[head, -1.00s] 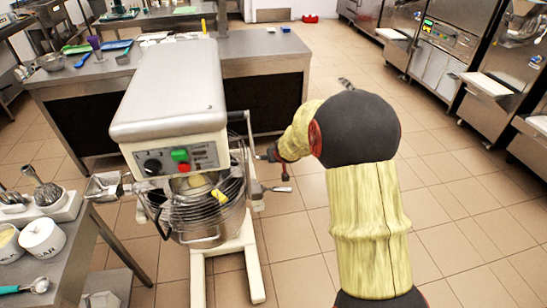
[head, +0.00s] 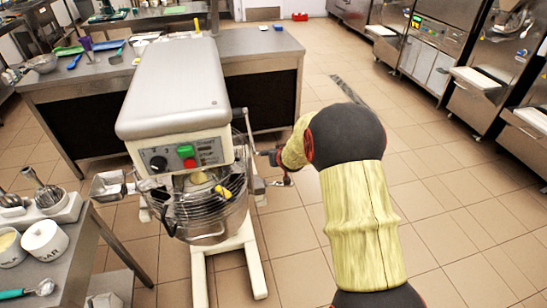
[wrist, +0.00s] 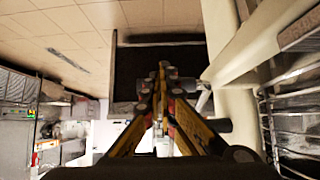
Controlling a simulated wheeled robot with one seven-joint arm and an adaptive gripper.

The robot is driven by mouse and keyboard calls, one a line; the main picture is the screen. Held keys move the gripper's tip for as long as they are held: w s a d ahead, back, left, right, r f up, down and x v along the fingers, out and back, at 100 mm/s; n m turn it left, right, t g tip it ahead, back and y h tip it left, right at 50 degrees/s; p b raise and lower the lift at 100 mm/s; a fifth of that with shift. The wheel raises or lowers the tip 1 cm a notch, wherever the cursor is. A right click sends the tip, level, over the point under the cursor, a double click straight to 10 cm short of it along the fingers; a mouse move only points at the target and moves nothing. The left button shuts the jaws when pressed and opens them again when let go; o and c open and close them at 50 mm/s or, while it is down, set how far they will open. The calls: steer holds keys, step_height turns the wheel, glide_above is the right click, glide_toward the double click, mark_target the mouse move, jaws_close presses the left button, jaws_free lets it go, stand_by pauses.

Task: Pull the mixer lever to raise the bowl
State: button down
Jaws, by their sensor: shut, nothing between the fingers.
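The mixer (head: 180,95) stands left of centre in the head view, with a grey top and a control panel with green and red buttons. Its metal bowl (head: 205,222) sits under the wire guard (head: 215,190). A thin metal lever rod (head: 249,128) stands on the mixer's right side. My gripper (head: 268,155) is beside this rod, small and partly hidden by my wrist. In the wrist view, the fingers of my gripper (wrist: 162,68) meet at the tips with nothing between them. I cannot tell whether they touch the lever.
A steel counter (head: 265,45) stands behind the mixer. A side table (head: 75,235) with white pots is at left. Steel machines (head: 440,45) line the right side. The tiled floor (head: 450,200) at right is clear. The mixer's pale base leg (head: 253,265) reaches forward.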

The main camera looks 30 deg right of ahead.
stand_by(0.6)
steer(key=v, duration=1.2)
steer(key=s+a+r+g, duration=0.2)
steer(key=s+a+r, duration=0.8)
steer(key=r, duration=0.2)
steer(key=s+a+r+n+g+y, duration=0.1)
steer(key=s+a, duration=0.6)
steer(key=s, duration=0.2)
steer(key=s+a+r+n+g+y+p, duration=0.1)
steer(key=s+a+r+n+y, duration=0.1)
steer(key=s+a, duration=0.5)
steer(key=s, duration=0.3)
steer(key=shift+s+n, duration=0.3)
steer(key=shift+s, duration=0.05)
steer(key=shift+r, duration=0.1)
